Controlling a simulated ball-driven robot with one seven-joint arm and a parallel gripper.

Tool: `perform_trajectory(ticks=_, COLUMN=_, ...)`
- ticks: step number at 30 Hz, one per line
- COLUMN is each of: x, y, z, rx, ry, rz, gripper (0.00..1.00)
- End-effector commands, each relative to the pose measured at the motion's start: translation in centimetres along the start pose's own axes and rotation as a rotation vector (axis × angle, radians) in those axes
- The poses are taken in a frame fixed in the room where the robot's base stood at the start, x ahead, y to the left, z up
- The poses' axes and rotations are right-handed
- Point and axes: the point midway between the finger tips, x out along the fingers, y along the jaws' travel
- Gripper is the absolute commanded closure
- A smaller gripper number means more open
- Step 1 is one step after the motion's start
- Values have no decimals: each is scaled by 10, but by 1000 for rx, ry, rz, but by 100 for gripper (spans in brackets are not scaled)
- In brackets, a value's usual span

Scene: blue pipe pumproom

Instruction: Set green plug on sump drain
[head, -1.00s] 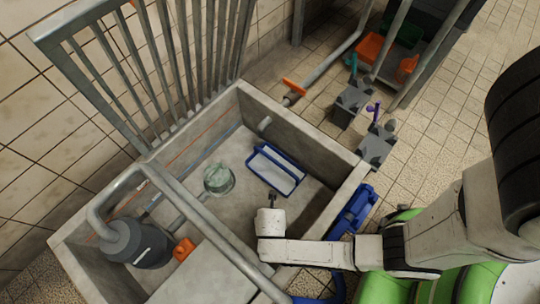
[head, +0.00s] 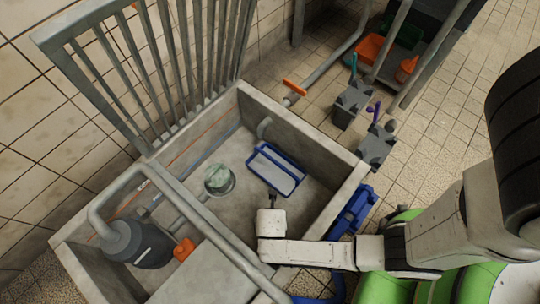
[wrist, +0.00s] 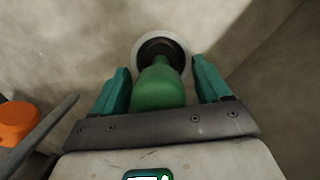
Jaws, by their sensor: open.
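The drain shows as a pale ring with a dark centre (wrist: 164,42) in the wrist view. In the head view its grey rim (head: 231,188) is on the sump floor. A green plug (wrist: 160,90) with a narrow far end lies in line with the drain in the wrist view, covering part of it. In the head view a pale green lump (head: 216,175) overlaps the drain's upper-left side. My gripper (wrist: 163,78) is open, a teal finger on either side of the plug with gaps. I cannot tell whether the plug is seated. In the head view the fingers are mostly hidden.
Concrete walls (head: 310,146) enclose the sump. A blue-framed tray (head: 276,170) lies right of the drain. A grey pump (head: 138,243) and pipe (head: 213,217) stand at the near left, beside an orange part (head: 183,249). A metal railing (head: 150,70) rises behind.

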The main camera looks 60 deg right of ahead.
Motion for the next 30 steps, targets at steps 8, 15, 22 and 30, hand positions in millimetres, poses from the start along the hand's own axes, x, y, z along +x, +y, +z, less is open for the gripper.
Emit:
perform_trajectory(ticks=8, x=-55, y=0, z=1, rx=-1, ry=0, rz=2, gripper=24)
perform_trajectory(ticks=15, x=-90, y=0, z=0, rx=-2, ry=0, rz=1, gripper=24)
perform_trajectory(ticks=22, x=-100, y=0, z=0, rx=-1, ry=0, rz=1, gripper=24)
perform_trajectory(ticks=30, x=-100, y=0, z=0, rx=0, ry=0, rz=1, gripper=24)
